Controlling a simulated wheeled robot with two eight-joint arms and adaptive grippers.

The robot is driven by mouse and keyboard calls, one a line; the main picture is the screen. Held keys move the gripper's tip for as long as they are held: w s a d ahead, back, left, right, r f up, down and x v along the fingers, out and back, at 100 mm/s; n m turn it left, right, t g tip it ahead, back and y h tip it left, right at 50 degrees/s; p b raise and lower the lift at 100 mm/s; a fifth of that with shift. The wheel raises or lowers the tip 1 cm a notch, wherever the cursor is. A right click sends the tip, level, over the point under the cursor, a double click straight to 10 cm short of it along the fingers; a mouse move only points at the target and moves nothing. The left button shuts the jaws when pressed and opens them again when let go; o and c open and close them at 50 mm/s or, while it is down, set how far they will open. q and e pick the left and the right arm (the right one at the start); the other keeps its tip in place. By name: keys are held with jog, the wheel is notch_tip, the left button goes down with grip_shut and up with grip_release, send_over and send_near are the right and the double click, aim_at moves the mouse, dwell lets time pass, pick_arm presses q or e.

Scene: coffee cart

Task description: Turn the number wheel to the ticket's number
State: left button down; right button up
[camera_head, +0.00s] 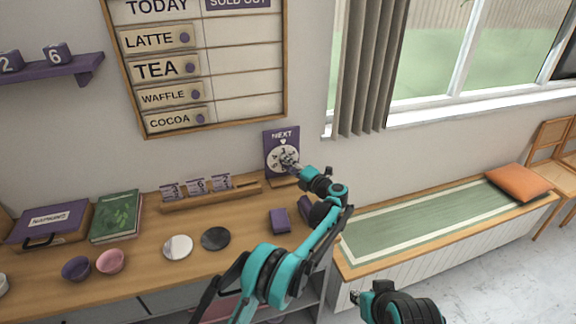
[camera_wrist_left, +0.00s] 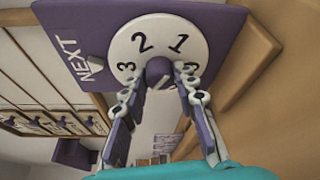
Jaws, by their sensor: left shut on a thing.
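The number wheel (camera_head: 278,160) is a white disc on a purple stand marked NEXT, at the back right of the counter. In the left wrist view the wheel (camera_wrist_left: 130,45) shows 1, 2 and 3, with the 3 closest to the white marker beside NEXT. My left gripper (camera_head: 290,164) is at the wheel's middle, its fingers shut around the purple centre knob (camera_wrist_left: 158,69). The fingers hide part of the dial. Several ticket-like cards (camera_head: 196,185) with small figures stand in a wooden rack. My right gripper (camera_head: 356,297) is low at right, away from the counter; its jaws are unclear.
Two small purple blocks (camera_head: 279,220) (camera_head: 305,208) are near my left forearm. A dark disc (camera_head: 215,239), a pale disc (camera_head: 178,247), bowls (camera_head: 110,261) and a green book (camera_head: 115,216) lie further left. A bench (camera_head: 420,226) with an orange cushion (camera_head: 518,182) stands right.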

pick_arm(q)
jog(key=c, duration=1.2)
grip_release()
jog(key=shift+s+d, duration=0.1)
jog(key=v, duration=1.1)
jog(key=shift+s+d, duration=0.2)
jog(key=shift+s, duration=0.15)
